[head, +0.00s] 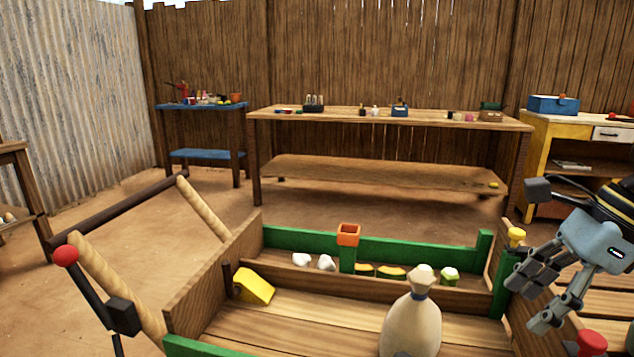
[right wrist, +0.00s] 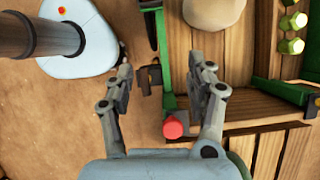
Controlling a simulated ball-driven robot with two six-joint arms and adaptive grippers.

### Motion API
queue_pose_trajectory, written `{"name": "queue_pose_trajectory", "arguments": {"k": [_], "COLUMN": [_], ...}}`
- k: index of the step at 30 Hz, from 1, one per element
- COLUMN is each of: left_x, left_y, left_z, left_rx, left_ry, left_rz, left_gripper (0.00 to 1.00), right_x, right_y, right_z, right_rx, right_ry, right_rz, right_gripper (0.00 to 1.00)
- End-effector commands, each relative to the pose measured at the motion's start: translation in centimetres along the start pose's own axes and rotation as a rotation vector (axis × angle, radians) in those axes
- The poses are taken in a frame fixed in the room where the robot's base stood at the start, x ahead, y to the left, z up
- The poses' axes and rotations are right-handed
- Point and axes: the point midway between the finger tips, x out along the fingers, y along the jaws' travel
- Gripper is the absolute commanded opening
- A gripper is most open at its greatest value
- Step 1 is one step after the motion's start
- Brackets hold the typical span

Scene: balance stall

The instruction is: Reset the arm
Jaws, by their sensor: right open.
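My right gripper (head: 525,302) is open at the right of the head view, beside the right wall of the wooden cart. A red knob (head: 592,342) shows below it at the bottom right edge. In the right wrist view the red knob (right wrist: 173,128) appears between the spread fingers of the right gripper (right wrist: 160,68), nearer the right finger. Nothing is gripped. I cannot tell how far below the fingers the knob lies. A second red knob (head: 66,255) tops a dark lever with a black block (head: 124,316) at the left. My left gripper is out of view.
The cart (head: 205,285) holds a pale sack (head: 412,325), a yellow wedge (head: 254,286), an orange-topped green post (head: 348,252) and small items along a green rail. A yellow knob (head: 517,236) stands near the gripper. Workbenches line the back wall; bare floor lies between.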

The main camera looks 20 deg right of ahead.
Motion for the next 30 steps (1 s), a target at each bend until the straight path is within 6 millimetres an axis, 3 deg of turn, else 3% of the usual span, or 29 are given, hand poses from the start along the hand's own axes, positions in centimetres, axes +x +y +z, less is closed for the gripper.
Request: {"name": "queue_pose_trajectory", "arguments": {"k": [8,14,19,22,24,26,28,30], "left_x": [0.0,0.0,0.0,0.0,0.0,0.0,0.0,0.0], "left_y": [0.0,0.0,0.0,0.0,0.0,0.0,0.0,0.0], "left_z": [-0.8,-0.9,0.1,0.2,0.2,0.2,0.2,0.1], "left_rx": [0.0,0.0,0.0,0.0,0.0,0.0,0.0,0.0], "left_ry": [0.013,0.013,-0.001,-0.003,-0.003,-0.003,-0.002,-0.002], "left_rz": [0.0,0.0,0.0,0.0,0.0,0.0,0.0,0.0], "left_gripper": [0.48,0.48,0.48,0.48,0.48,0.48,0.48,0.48], "right_x": [0.9,0.6,-1.5,-3.6,-5.2,-6.2,-6.2,-4.6], "right_y": [1.9,3.1,2.7,1.2,-0.5,-2.3,-3.9,-4.1], "right_z": [4.3,9.0,13.6,15.3,15.3,13.9,10.6,6.3], "right_rx": [0.143,0.341,0.638,0.896,1.147,1.418,1.787,2.175], "right_ry": [-0.23,-0.496,-0.819,-1.045,-1.227,-1.388,-1.546,-1.641], "right_rz": [0.041,0.081,0.122,0.144,0.156,0.158,0.144,0.109], "right_gripper": [0.56,0.56,0.56,0.56,0.56,0.56,0.56,0.56]}}
